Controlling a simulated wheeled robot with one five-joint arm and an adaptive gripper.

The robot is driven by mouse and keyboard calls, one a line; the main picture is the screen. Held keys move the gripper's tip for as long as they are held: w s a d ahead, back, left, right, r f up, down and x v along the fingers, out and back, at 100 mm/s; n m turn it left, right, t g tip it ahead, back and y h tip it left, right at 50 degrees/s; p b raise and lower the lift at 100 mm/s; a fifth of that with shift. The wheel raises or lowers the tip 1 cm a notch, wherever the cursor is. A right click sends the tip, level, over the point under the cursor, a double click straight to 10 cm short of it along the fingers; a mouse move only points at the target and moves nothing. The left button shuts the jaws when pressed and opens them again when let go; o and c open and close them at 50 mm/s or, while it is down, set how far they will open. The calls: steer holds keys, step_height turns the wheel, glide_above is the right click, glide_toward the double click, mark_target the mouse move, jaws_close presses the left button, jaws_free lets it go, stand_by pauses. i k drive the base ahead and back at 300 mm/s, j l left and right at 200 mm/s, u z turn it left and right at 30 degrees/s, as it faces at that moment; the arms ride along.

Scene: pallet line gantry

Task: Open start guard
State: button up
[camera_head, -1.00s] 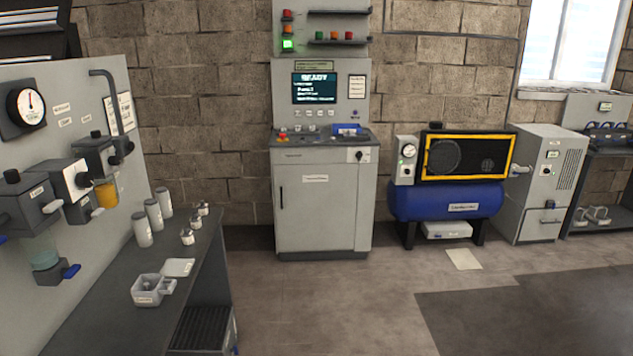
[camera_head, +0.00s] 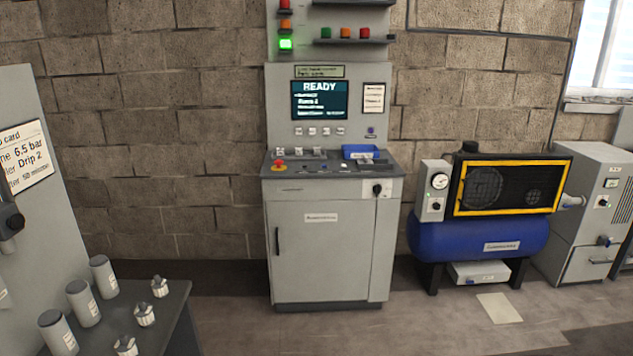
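A grey control cabinet (camera_head: 318,250) stands against the brick wall in the middle of the view. Its screen (camera_head: 320,100) reads READY. On its sloped console (camera_head: 330,166) are a red mushroom button (camera_head: 278,165) on a yellow base, several small controls and a blue tray or box (camera_head: 361,151). A black rotary knob (camera_head: 377,189) is on the cabinet's front at the upper right. Which part is the start guard is too small to tell. My gripper is not in view.
A bench (camera_head: 172,312) with grey canisters (camera_head: 82,303) and small metal parts is at the lower left. A blue compressor tank (camera_head: 480,235) and a grey cabinet (camera_head: 590,205) stand to the right. A paper sheet (camera_head: 499,308) lies on the floor. The floor before the control cabinet looks clear.

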mark_target(365, 161)
steer(key=i+u, duration=0.25)
steer(key=i, duration=0.2)
steer(key=i+l+u, duration=0.2)
steer(key=i, duration=0.2)
steer(key=i+l+u, duration=0.25)
steer(key=i, duration=0.2)
steer(key=i+l+u, duration=0.6)
steer(key=l+u, duration=0.15)
steer(key=i+l+u, duration=0.3)
steer(key=l, duration=0.15)
steer(key=l+u, duration=0.55)
steer(key=l, duration=0.25)
steer(key=i+l+u, duration=0.1)
steer(key=l+u, duration=0.15)
steer(key=l, duration=0.2)
steer(key=k+l+u, duration=0.1)
steer(key=l+u, duration=0.2)
steer(key=l, duration=0.6)
